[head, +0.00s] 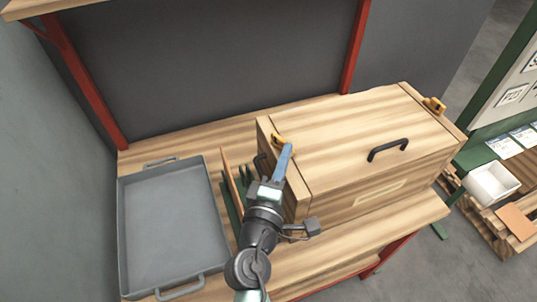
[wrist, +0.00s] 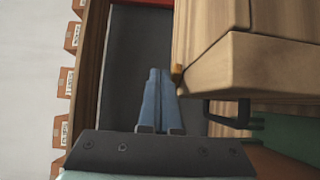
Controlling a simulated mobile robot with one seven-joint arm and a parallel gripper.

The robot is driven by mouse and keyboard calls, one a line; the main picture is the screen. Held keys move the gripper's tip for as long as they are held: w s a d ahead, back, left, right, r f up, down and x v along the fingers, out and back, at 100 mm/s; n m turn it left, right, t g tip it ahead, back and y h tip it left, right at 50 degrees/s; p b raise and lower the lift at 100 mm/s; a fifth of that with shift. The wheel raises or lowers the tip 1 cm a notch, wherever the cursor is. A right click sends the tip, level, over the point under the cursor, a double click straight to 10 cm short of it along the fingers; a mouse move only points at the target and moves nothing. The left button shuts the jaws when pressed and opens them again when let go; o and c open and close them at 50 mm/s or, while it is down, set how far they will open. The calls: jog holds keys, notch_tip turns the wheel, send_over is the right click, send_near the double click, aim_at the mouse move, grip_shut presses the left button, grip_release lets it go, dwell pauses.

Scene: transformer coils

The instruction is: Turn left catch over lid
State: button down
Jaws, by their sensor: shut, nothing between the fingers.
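A wooden box (head: 400,172) with a wooden lid (head: 345,125) stands on the bench. The lid looks closed and has a black handle (head: 388,149). The left catch (head: 278,139), small and yellow-orange, is at the box's left end, partly behind my fingers. A similar right catch (head: 434,104) is at the right end. My gripper (head: 287,148) is shut and empty, its blue fingers right beside the left catch. In the wrist view the fingertips (wrist: 158,72) lie just left of the catch (wrist: 177,75). I cannot tell whether they touch, or how the catch is turned.
A grey tray (head: 172,225) lies on the bench to the left. Green and brown upright pieces (head: 232,190) stand between tray and box. A black side handle (head: 261,164) sticks out of the box's left end, close to my gripper. A red-framed dark panel (head: 210,65) is behind.

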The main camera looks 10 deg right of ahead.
jog(key=shift+w+d, duration=0.15)
jog(key=shift+d, duration=0.45)
jog(key=shift+a, duration=0.1)
dwell(1.4)
